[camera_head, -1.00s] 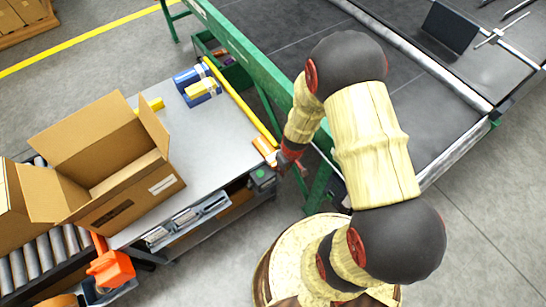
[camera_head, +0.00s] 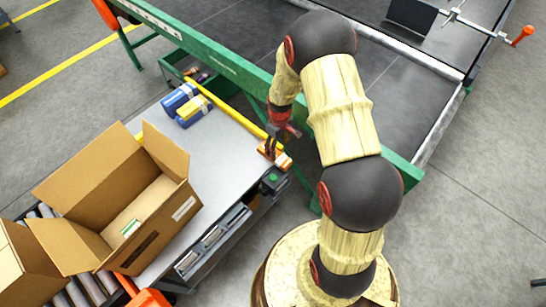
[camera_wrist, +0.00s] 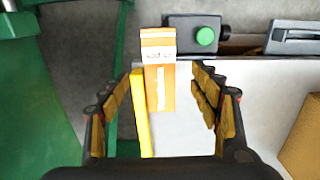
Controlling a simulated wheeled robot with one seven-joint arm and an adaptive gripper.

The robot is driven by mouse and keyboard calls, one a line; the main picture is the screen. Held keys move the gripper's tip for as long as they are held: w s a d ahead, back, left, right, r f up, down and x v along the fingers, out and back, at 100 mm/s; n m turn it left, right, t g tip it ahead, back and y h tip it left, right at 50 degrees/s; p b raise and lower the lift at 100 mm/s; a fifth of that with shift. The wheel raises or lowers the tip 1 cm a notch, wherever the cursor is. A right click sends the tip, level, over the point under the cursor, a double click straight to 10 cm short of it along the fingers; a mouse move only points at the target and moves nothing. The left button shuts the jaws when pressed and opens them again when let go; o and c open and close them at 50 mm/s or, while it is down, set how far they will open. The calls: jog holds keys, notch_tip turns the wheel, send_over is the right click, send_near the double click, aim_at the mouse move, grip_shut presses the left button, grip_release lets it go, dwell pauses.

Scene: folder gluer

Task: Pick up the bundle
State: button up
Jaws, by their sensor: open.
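An orange bundle with a white band (camera_head: 283,161) lies at the right edge of the grey table (camera_head: 215,150). It also shows in the wrist view (camera_wrist: 160,82), where its lettered white band is visible. My gripper (camera_head: 276,143) is just above the bundle in the head view, partly covering it. In the wrist view my gripper (camera_wrist: 167,74) has its fingers spread, one to each side of the bundle, with gaps between. Nothing is held. A blue bundle (camera_head: 178,98) and a blue-and-yellow bundle (camera_head: 194,112) lie at the table's back end.
An open cardboard box (camera_head: 150,222) with a small green-and-white item (camera_head: 130,228) inside stands at the left. A yellow rail (camera_head: 232,112) runs along the table edge. A green machine frame (camera_head: 215,57) is behind. A green-button box (camera_head: 272,181) is close to the bundle.

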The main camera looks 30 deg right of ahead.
aim_at(279, 157)
notch_tip(279, 157, down, 2)
jog(key=shift+a, duration=0.15)
jog(key=f+b, duration=0.1)
jog(key=f, duration=0.1)
jog(key=f+b, duration=0.1)
jog(key=f, duration=0.2)
jog(key=shift+s+d+b, duration=0.1)
jog(key=shift+d+b, duration=0.1)
jog(key=shift+b, duration=0.15)
jog(key=shift+c, duration=0.6)
jog(key=c, duration=1.1)
jog(key=shift+c, duration=0.5)
jog(key=shift+r, duration=0.15)
